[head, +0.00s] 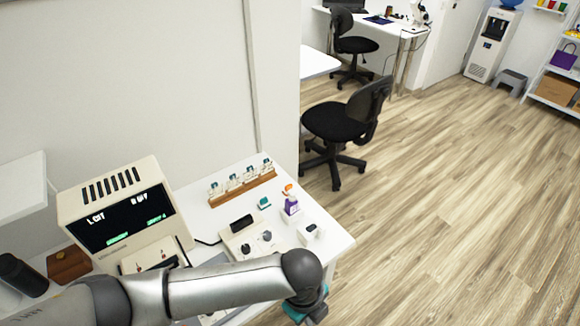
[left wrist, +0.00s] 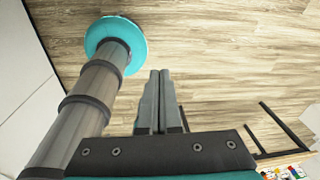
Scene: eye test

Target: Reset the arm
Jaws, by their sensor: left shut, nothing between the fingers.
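My left arm (head: 230,286) reaches in from the lower left across the front of the white table (head: 335,240). Its left gripper (head: 312,316) hangs at the bottom of the head view, near the table's front right corner, mostly cut off and partly hidden by the wrist. In the left wrist view my left gripper (left wrist: 160,74) points over bare wood floor, its two grey fingers together with nothing between them. My right gripper does not show.
The white table holds a device with a dark screen (head: 122,222), a wooden rack (head: 242,187) and a purple bottle (head: 291,205). A black office chair (head: 340,122) stands behind it. The wood floor (head: 450,200) at right is clear. Table legs (left wrist: 285,130) show in the left wrist view.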

